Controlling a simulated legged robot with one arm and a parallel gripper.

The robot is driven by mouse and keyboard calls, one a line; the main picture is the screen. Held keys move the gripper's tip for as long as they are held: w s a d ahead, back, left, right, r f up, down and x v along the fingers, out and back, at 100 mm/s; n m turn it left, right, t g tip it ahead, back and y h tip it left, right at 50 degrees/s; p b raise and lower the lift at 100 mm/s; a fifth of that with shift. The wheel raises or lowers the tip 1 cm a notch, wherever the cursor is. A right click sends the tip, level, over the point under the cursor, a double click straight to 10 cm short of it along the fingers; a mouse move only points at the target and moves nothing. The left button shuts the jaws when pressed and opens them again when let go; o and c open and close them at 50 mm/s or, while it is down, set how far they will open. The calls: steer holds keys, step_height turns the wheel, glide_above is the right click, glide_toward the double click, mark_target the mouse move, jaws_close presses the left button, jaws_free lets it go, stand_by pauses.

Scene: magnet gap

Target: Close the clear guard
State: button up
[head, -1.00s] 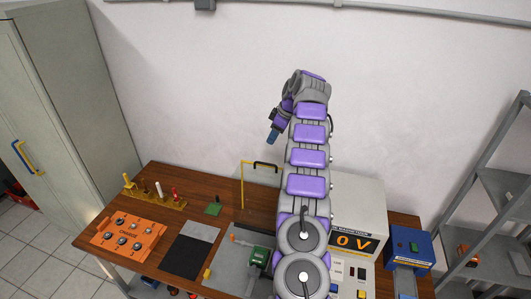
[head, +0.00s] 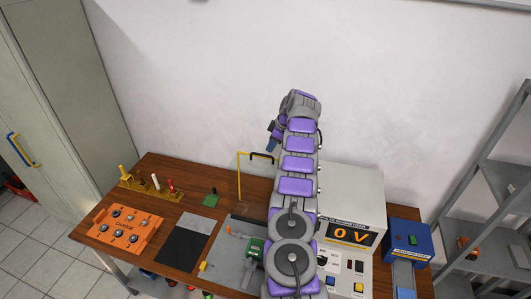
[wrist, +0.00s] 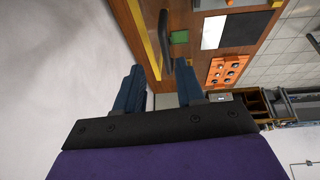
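The clear guard stands raised at the back of the table. Its yellow frame (head: 239,178) is upright, with a black handle (head: 262,156) along the top; the clear panel itself is hard to make out. My gripper (head: 271,147) is just above the right end of the handle. In the wrist view my gripper (wrist: 162,80) is open and empty, with two dark blue fingers apart. The black handle (wrist: 165,38) lies ahead, lined up between the fingertips, beside the yellow frame (wrist: 143,35). I cannot tell whether they touch.
An instrument showing 0 V (head: 350,235) stands right of my arm, with a blue box (head: 408,243) beyond it. Shelves stand at far right.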

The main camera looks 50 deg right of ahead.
mark_target(264, 155)
steer(key=f, duration=0.1)
steer(key=w+f, duration=0.1)
steer(key=f, duration=0.1)
steer(key=shift+w+d, duration=0.3)
steer(key=shift+d, duration=0.05)
steer(key=a, duration=0.2)
steer(key=a+f, duration=0.1)
steer(key=shift+w+a+p, duration=0.35)
steer(key=shift+w+p, duration=0.05)
steer(key=shift+w+a, duration=0.25)
steer(key=shift+a, duration=0.05)
steer(key=shift+a+f, duration=0.1)
steer(key=shift+f, duration=0.05)
steer(key=shift+s+d, duration=0.15)
steer(key=shift+d, duration=0.05)
steer(key=d, duration=0.1)
steer(key=d+f, duration=0.1)
steer(key=d, duration=0.1)
steer(key=shift+c, duration=1.3)
steer(key=shift+d+r, duration=0.1)
steer(key=shift+d, duration=0.05)
steer(key=shift+c, duration=0.9)
steer(key=shift+a+r, duration=0.3)
steer(key=shift+a, duration=0.55)
jaws_close()
steer(key=shift+a+r, duration=0.15)
steer(key=shift+a, duration=0.25)
steer(key=shift+d, duration=0.3)
steer(key=shift+d+f, duration=0.2)
